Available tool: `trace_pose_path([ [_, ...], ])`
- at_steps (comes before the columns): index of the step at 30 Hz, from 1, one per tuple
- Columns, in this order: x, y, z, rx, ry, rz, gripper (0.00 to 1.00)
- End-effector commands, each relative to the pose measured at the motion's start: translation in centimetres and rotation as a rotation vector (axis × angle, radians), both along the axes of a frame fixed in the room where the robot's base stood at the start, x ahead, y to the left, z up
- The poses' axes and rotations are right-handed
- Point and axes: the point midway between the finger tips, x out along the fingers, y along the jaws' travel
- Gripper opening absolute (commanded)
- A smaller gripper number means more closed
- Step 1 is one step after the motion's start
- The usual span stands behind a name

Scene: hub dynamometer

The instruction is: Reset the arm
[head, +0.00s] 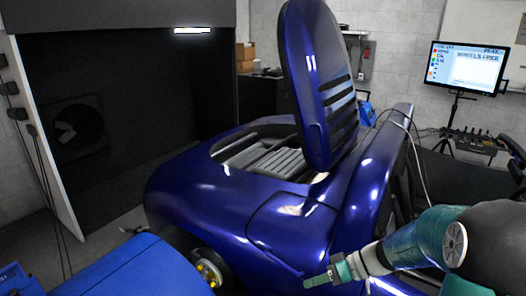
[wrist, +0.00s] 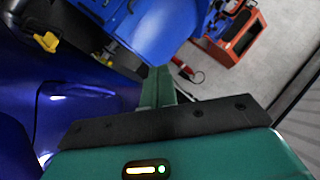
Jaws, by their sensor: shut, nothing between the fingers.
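My gripper (head: 318,281) is at the lower middle of the head view, in front of the blue car's side. Its green fingers are together with nothing between them. In the wrist view the shut fingers (wrist: 158,88) point away from the camera, over blue equipment and the grey floor. My teal and dark arm reaches in from the lower right of the head view. How far the fingertips are from the car's bodywork I cannot tell.
The glossy blue car (head: 270,225) fills the middle, with its rear cover (head: 318,80) raised. A blue machine (head: 120,272) stands at lower left. A monitor (head: 467,68) reading "WHEELS FREE" stands at right. A red-orange box (wrist: 238,42) sits on the floor in the wrist view.

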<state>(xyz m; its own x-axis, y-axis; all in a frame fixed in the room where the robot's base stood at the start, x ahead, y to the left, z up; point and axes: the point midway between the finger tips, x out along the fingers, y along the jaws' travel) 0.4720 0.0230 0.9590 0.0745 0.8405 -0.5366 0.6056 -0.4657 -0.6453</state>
Motion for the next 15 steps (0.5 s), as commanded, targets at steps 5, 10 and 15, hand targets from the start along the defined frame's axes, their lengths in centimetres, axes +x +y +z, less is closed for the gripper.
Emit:
trace_pose_path([
  [5, -3.7, 1.2, 3.3, -0.198, 0.093, -0.008, 0.00],
  [10, -7.1, 1.4, 5.8, -0.383, 0.148, -0.075, 0.00],
  [15, -10.3, 1.1, 8.2, -0.547, 0.158, -0.188, 0.00],
])
